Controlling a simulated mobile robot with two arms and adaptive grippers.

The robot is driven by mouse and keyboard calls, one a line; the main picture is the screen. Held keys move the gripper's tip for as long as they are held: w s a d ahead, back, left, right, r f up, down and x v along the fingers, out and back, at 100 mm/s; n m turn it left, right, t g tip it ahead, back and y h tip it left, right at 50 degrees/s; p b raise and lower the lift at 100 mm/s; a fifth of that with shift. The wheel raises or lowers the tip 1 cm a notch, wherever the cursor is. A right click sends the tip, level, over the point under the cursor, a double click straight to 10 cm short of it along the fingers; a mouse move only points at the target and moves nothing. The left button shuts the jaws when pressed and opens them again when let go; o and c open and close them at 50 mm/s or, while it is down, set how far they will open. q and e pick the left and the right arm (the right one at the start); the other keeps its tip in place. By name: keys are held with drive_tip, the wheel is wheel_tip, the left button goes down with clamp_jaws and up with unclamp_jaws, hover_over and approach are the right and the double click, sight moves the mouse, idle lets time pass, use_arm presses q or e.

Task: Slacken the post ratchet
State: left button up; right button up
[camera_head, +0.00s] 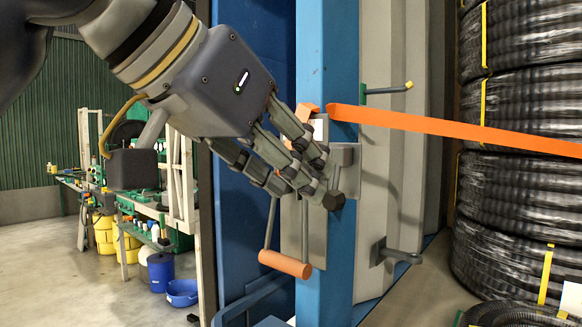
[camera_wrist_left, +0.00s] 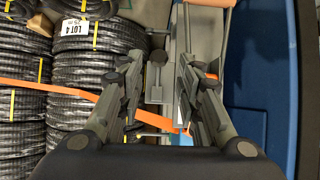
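The ratchet has a grey body (camera_head: 345,157) on the blue post (camera_head: 340,62). Its U-shaped handle hangs low, with an orange grip (camera_head: 285,264), which also shows at the top of the left wrist view (camera_wrist_left: 207,3). The orange strap (camera_head: 455,128) runs from the ratchet to the right and looks taut. My left gripper (camera_head: 312,172) is in front of the ratchet, above the orange grip. In the left wrist view its fingers (camera_wrist_left: 158,82) are apart, with a dark-knobbed grey lever (camera_wrist_left: 158,58) in the gap between them. Contact cannot be told. My right gripper is not in view.
Stacked black hose coils (camera_head: 520,120) stand right of the post. A workbench with blue tubs (camera_head: 182,291) is at the far left.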

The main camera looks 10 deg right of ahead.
sight(327, 203)
use_arm(q)
drive_tip(key=shift+b+x, duration=1.3)
drive_tip(key=shift+x, duration=2.9)
drive_tip(key=shift+w+d+f+p, duration=0.1)
drive_tip(key=shift+w+f+p, duration=0.05)
drive_tip(key=shift+p, duration=0.15)
